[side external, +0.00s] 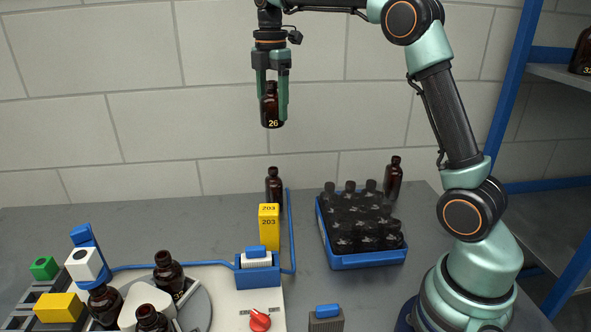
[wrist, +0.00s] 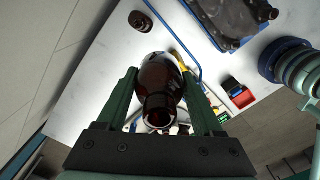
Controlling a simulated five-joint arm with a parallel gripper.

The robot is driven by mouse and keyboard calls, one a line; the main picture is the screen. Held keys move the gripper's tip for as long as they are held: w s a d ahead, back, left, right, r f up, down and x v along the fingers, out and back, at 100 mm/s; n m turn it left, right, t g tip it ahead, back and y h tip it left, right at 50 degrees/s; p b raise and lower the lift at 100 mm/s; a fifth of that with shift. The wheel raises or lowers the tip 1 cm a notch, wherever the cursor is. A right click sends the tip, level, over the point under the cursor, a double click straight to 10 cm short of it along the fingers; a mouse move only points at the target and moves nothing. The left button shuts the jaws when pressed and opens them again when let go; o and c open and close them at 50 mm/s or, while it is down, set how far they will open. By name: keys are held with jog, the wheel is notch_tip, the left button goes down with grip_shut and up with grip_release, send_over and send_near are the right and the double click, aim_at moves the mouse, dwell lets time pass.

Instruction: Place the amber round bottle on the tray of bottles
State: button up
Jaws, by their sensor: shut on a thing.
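The amber round bottle (side external: 271,107), marked 26, hangs upright between the fingers of my gripper (side external: 271,84), high above the table in the side view. My gripper is shut on it. In the wrist view the same bottle (wrist: 160,90) shows from above, neck toward the camera, between the two green fingers of my gripper (wrist: 160,95). The blue tray of bottles (side external: 368,261) stands on the table to the right of and below my gripper. It holds several dark bottles under a clear cover or wrap. A corner of the tray (wrist: 228,46) shows at the wrist view's top right.
Loose amber bottles stand behind the yellow box (side external: 269,228) and behind the tray (side external: 393,179). A white machine with a blue tube (side external: 290,232) and a red knob (side external: 260,320) fills the front left. A shelf post (side external: 512,85) rises at the right.

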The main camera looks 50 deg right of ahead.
jog(key=s+d+r, duration=0.3)
jog(key=s+d, duration=0.3)
jog(key=s, duration=0.3)
send_over(360, 201)
notch_tip(360, 201, down, 20)
jog(key=shift+f, duration=0.2)
jog(key=shift+f, duration=0.2)
jog(key=o, duration=1.4)
jog(key=shift+r, duration=0.1)
